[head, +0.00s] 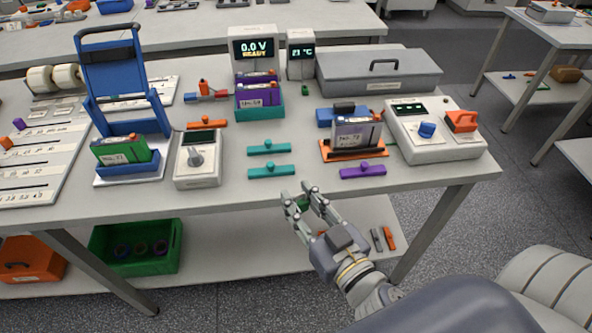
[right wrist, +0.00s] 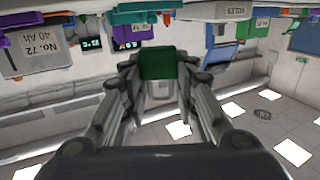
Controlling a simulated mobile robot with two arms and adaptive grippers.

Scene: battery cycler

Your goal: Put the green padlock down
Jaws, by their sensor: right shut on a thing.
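My right gripper (head: 302,197) is shut on the green padlock (head: 304,202), in front of the table's front edge in the head view. Only a little of the padlock shows there between the fingers. In the right wrist view the padlock (right wrist: 158,64) is a dark green block between the two fingers (right wrist: 158,78). My left gripper is in neither view.
The workbench (head: 240,200) has bare room along its front edge. Two teal bars (head: 270,171), a purple bar (head: 362,171), an orange cradle (head: 340,153) with a grey battery and a white device with a knob (head: 197,168) stand behind. A shelf (head: 230,245) lies below.

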